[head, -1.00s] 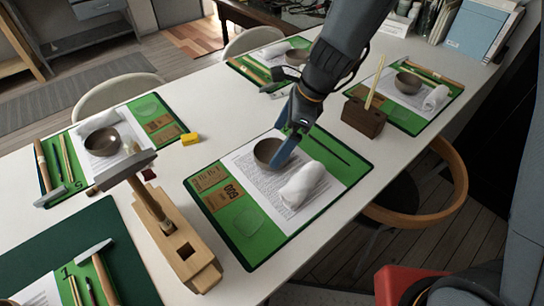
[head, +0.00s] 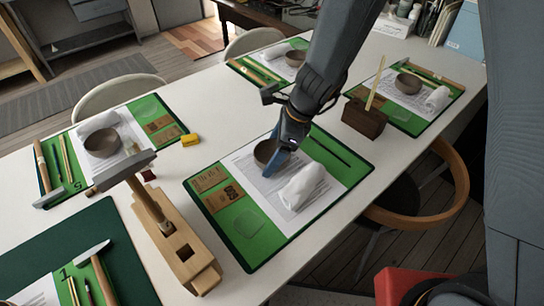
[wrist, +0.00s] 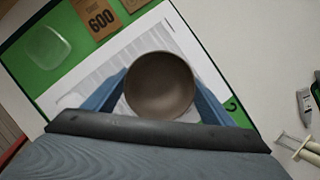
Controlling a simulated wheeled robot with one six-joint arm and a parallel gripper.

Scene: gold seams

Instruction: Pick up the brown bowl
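The brown bowl (head: 264,151) sits upright on the white sheet of the middle green mat (head: 246,251). My gripper (head: 273,163) is down at this bowl, with one blue finger in front of its right side. In the wrist view the bowl (wrist: 160,86) lies between my two blue fingers, one on each side of it. The fingers are spread wide and their tips reach beside the bowl. Whether they touch its wall is hard to tell. The bowl looks empty. Its right part is hidden by my gripper in the head view.
A rolled white cloth (head: 303,186) lies right of the bowl. A wooden stand with a hammer (head: 178,250) is at the left. A dark block with sticks (head: 364,118) stands behind at the right. Similar bowls sit on other mats, one at the left (head: 103,142) and one at the right (head: 408,83).

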